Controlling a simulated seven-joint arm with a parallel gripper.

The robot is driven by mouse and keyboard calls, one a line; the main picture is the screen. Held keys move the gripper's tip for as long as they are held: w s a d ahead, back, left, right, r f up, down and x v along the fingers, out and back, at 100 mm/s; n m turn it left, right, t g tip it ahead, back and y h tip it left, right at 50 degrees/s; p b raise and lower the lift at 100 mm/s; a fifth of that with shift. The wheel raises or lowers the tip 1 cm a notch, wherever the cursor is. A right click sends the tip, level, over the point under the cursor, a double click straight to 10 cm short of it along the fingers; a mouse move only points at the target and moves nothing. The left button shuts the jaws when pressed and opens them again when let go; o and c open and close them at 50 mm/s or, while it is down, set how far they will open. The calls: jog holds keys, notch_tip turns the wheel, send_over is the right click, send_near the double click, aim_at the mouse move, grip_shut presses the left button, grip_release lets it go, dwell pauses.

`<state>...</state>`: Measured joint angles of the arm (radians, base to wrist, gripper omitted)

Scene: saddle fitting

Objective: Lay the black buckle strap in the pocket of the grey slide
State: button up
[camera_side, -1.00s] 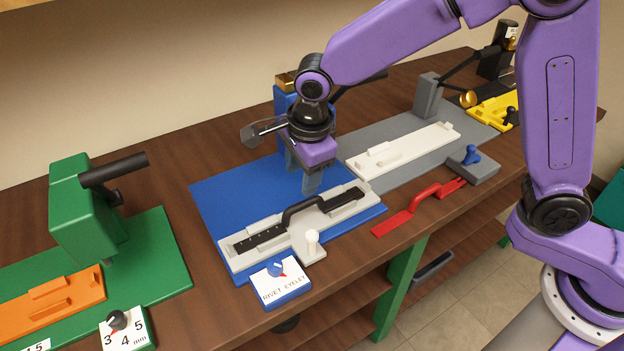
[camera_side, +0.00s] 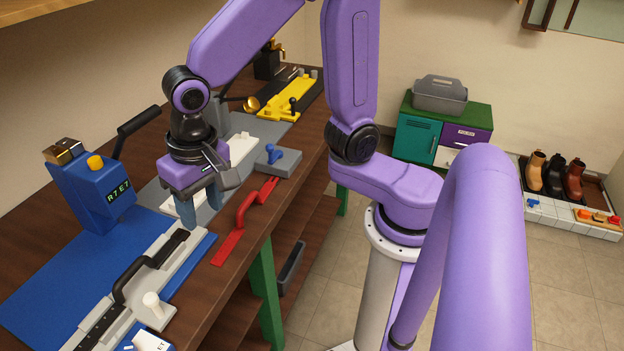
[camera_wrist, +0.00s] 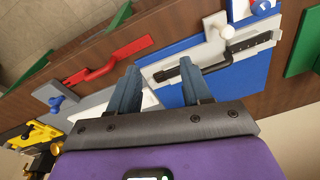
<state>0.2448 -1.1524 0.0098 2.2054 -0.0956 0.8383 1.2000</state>
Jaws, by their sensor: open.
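The black buckle strap (camera_side: 172,246), with a raised arched loop, lies lengthwise along the pocket of the pale grey slide (camera_side: 173,263). The slide rests on the blue base plate and has a white knob (camera_side: 153,304). The strap also shows in the wrist view (camera_wrist: 220,67). I cannot tell whether it is fully seated. My gripper (camera_side: 201,213) is open and empty, fingers pointing down, above and near the slide's far end.
A red strap (camera_side: 240,220) lies on the brown bench beside the slide. The blue press (camera_side: 92,190) stands at the left. A white slide (camera_side: 240,148) on a grey plate and a yellow fixture (camera_side: 290,98) are farther back.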

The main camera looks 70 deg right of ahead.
jog(key=s+d+n+g, duration=0.1)
jog(key=s+d+n, duration=1.1)
jog(key=s+n, duration=0.3)
jog(key=shift+d, duration=0.25)
jog(key=shift+o, duration=0.4)
jog(key=shift+w+f, duration=0.1)
dwell(1.1)
